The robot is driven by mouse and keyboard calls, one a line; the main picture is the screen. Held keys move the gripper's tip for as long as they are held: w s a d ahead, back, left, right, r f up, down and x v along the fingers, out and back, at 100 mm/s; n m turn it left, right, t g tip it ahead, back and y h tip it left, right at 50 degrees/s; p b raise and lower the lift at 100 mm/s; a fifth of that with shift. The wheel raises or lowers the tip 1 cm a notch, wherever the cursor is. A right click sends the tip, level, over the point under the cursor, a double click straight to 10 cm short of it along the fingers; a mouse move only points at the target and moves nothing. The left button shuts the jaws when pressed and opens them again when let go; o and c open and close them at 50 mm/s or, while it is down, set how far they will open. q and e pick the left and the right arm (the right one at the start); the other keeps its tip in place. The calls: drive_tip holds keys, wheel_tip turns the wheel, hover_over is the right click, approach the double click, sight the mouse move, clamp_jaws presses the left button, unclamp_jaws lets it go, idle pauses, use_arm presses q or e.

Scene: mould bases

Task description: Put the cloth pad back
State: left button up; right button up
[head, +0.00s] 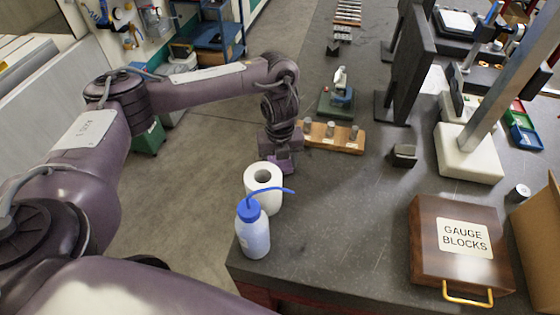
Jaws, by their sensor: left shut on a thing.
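My left gripper (280,164) points down at the bench's left edge, just behind a white roll (263,178). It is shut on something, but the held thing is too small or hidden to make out. A small lighter purple piece shows at its tip; I cannot tell whether this is a finger or the thing held. I cannot make out the cloth pad for certain anywhere in view. My right gripper is not in view.
A wash bottle (253,232) with a blue spout stands in front of the roll. A wooden block with metal pegs (333,138) lies behind the gripper. A gauge block box (458,250) sits at right. The middle of the dark bench (345,215) is clear.

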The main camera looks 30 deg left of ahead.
sight(280, 164)
use_arm(q)
drive_tip(key=shift+d+f, duration=0.1)
drive_tip(key=o, duration=0.8)
drive_tip(key=shift+o, duration=0.7)
drive_tip(key=shift+r, duration=0.4)
wheel_tip(280, 164, up, 12)
drive_tip(key=p, duration=0.1)
drive_tip(key=shift+f+p, duration=0.2)
drive_tip(key=shift+p, duration=0.15)
